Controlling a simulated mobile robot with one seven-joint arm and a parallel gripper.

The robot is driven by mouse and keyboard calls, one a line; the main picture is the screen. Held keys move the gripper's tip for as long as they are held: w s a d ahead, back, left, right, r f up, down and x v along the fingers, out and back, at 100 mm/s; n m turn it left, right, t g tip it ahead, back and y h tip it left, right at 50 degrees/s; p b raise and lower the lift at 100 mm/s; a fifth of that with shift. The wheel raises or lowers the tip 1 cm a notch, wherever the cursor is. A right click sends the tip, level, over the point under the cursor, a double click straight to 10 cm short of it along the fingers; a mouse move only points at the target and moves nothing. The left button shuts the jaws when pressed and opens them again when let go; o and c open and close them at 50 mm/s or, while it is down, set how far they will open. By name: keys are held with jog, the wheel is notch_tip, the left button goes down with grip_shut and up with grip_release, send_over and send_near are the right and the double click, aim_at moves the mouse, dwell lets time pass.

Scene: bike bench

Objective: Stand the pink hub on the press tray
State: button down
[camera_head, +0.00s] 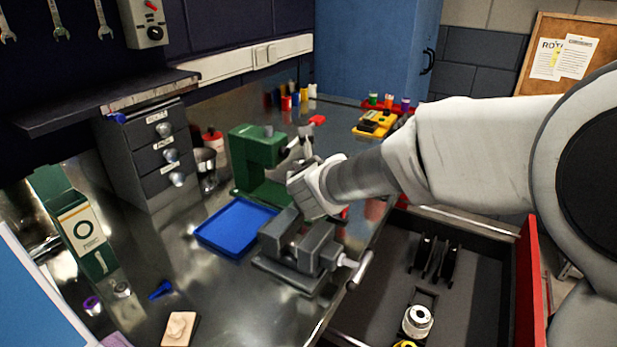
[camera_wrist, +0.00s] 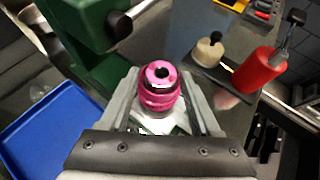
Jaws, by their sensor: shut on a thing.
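The pink hub (camera_wrist: 157,88) is between the two fingers of my gripper (camera_wrist: 160,92) in the wrist view, with the dark bore of its end facing the camera. My gripper is shut on it. In the head view my gripper (camera_head: 303,168) is just right of the green press (camera_head: 255,160), above and behind the grey vise; the hub cannot be made out there. The press also shows in the wrist view (camera_wrist: 85,35), ahead and left of the hub. A blue tray (camera_head: 235,227) lies empty in front of the press; it shows at the left in the wrist view (camera_wrist: 50,135).
The grey vise (camera_head: 300,252) stands on the bench below my gripper. An open drawer (camera_head: 385,315) is at the right, with a white-and-black part (camera_head: 417,320) in it. A red cylinder (camera_wrist: 260,70) stands right of the hub. A drawer cabinet (camera_head: 150,155) is at the left.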

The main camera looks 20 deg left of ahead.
jog(key=shift+f+b, duration=0.7)
jog(key=shift+r, duration=0.2)
jog(key=shift+r+p, duration=0.65)
jog(key=shift+f+b, duration=0.85)
jog(key=shift+b, duration=0.15)
dwell(0.9)
jog(key=shift+c, duration=1.9)
grip_release()
